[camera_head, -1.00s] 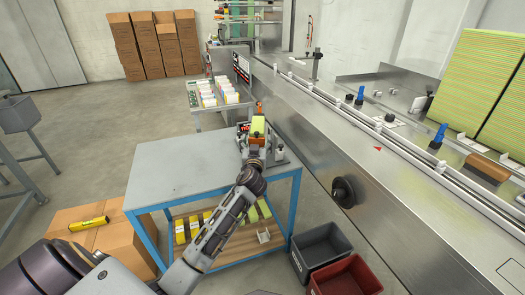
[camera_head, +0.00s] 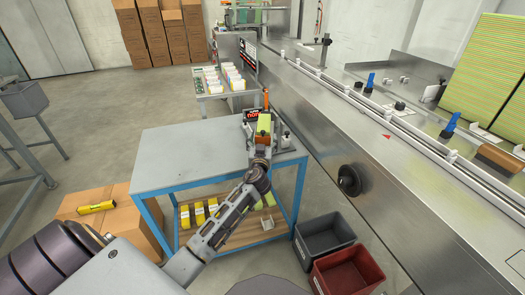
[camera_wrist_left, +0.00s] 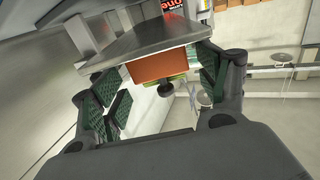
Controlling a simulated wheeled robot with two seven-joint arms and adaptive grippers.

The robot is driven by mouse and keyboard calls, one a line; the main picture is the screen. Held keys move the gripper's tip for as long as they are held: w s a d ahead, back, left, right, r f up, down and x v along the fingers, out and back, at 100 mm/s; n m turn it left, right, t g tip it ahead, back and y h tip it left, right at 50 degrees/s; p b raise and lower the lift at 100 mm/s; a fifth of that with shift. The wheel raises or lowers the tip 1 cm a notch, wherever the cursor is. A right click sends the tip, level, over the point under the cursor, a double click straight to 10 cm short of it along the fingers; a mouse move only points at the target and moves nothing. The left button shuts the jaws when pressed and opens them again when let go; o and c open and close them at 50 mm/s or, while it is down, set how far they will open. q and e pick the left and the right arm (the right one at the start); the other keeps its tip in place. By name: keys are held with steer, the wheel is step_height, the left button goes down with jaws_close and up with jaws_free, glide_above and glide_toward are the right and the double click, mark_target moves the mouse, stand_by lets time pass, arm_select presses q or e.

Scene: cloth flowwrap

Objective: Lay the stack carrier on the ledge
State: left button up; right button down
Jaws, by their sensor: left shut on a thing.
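My left gripper (camera_head: 262,146) is at the far right corner of the blue-framed table. It is shut on a yellow-green block with an orange-brown face, seemingly the stack carrier (camera_head: 264,131). In the left wrist view, the orange-brown face of the carrier (camera_wrist_left: 160,66) shows between the green-padded fingers (camera_wrist_left: 163,95). A steel plate, possibly the ledge (camera_wrist_left: 140,42), lies right beside it and overlaps it; I cannot tell whether they touch. In the head view the gripper partly hides the carrier and what is under it. My right gripper is out of view.
The grey tabletop (camera_head: 190,155) is mostly clear; yellow packs (camera_head: 199,213) lie on its lower shelf. The long steel machine (camera_head: 400,190) runs along the right. Grey (camera_head: 325,240) and red bins (camera_head: 347,272) stand on the floor. A tray of packs (camera_head: 222,80) is beyond.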

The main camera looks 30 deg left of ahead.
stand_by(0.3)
arm_select(q)
steer(key=shift+f, duration=0.6)
steer(key=shift+f+b, duration=0.4)
steer(key=shift+f, duration=1)
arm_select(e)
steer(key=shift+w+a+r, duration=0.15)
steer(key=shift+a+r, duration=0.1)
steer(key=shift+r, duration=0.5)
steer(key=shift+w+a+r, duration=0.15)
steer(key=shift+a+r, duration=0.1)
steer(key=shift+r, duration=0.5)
arm_select(q)
steer(key=o, duration=1.2)
steer(key=shift+f, duration=0.1)
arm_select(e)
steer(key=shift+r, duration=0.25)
